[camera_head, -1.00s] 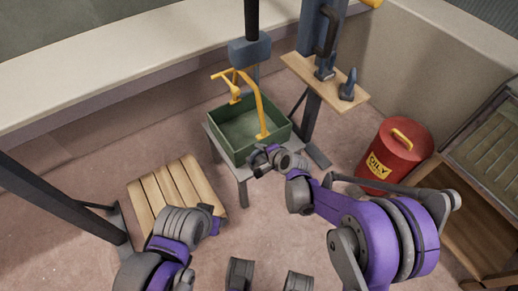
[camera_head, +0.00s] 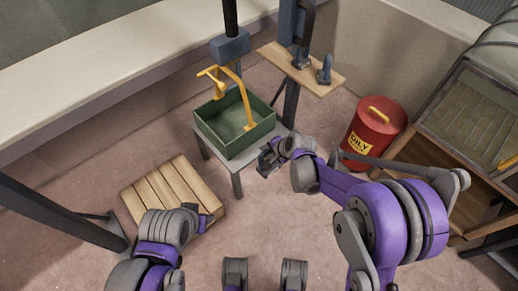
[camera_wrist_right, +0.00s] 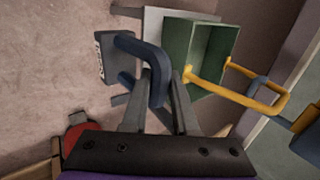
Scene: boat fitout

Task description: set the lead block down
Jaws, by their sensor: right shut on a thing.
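The lead block (camera_wrist_right: 115,58) is a dark blue-grey block with white lettering and a thick blue loop handle (camera_wrist_right: 152,62). My right gripper (camera_wrist_right: 157,85) is shut on the handle, with a finger on each side of it in the right wrist view. In the head view my right gripper (camera_head: 266,160) is in the air at the front right of the small grey table (camera_head: 214,151); the block is small and dark there, hard to make out. My left gripper (camera_head: 206,217) is low at the near edge of a slatted wooden pallet (camera_head: 172,192); its fingers are unclear.
A green crate (camera_head: 210,136) with a yellow handle (camera_head: 240,92) stands on the small table. A wooden shelf (camera_head: 303,72) bearing dark tools is behind it. A red oily-waste bin (camera_head: 372,134) and a wooden cabinet (camera_head: 462,165) stand right.

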